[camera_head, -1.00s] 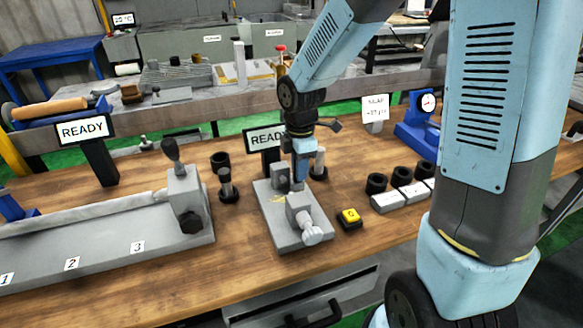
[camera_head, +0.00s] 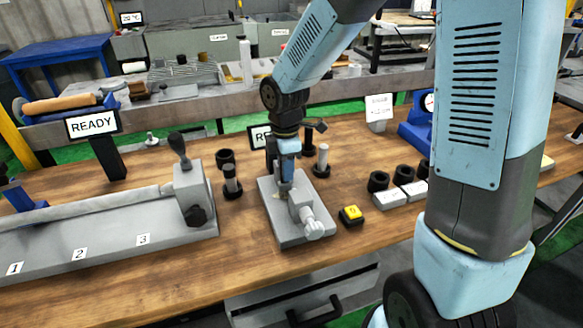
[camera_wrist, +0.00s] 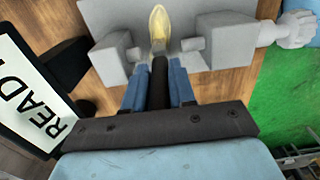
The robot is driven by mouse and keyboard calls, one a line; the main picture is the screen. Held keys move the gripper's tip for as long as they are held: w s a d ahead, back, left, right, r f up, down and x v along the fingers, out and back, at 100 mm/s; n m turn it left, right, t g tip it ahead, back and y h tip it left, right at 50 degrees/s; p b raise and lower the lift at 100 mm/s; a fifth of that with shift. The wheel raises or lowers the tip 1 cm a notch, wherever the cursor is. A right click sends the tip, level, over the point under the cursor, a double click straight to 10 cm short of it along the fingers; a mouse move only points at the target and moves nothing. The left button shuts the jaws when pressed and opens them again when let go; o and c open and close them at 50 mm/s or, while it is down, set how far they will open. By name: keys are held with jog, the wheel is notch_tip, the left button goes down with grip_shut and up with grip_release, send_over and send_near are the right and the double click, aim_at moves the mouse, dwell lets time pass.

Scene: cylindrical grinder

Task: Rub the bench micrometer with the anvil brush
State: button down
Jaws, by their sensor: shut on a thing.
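The bench micrometer (camera_head: 303,235) is a grey block with two facing posts and a knurled thimble. It stands on the wooden bench in the head view, and its two posts and base show at the top of the wrist view (camera_wrist: 113,58). My gripper (camera_head: 285,178) is above it, pointing down. In the wrist view my gripper (camera_wrist: 158,88) is shut on the dark handle of the anvil brush. The brush's pale yellow bristles (camera_wrist: 158,22) lie in the gap between the two posts. I cannot tell whether they touch the metal.
A yellow button box (camera_head: 351,214) sits right of the micrometer. A READY sign (camera_head: 92,124) and a long grey fixture (camera_head: 110,235) are left. Several upright posts (camera_head: 232,185) stand close by.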

notch_tip(320, 180, up, 8)
jog(key=a, duration=0.3)
jog(key=shift+s, duration=0.35)
dwell(0.3)
dwell(0.4)
